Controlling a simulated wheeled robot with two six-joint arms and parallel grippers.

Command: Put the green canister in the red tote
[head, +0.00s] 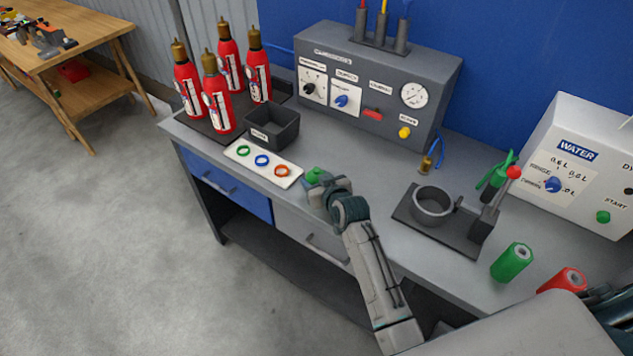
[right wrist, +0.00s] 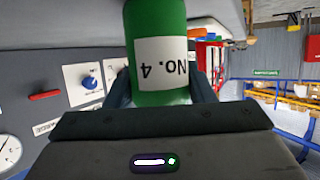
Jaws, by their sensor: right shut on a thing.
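My right gripper (head: 318,186) is shut on a green canister (head: 314,175) over the front edge of the workbench. In the head view mostly its green top shows. In the right wrist view the canister (right wrist: 157,20) stands between the two fingers, with a white "NO. 4" label upside down. Another green cylinder (head: 511,263) is at the bench's right end. A small red box-like thing (head: 74,71) is on the lower shelf of the wooden table; I cannot tell if it is the red tote. My left gripper is not in view.
Several red extinguishers (head: 216,105) stand at the bench's back left, beside a dark open bin (head: 272,132). A white strip with coloured rings (head: 263,161) lies left of my gripper. A ring holder (head: 433,205) stands to the right. The floor (head: 120,240) at left is clear.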

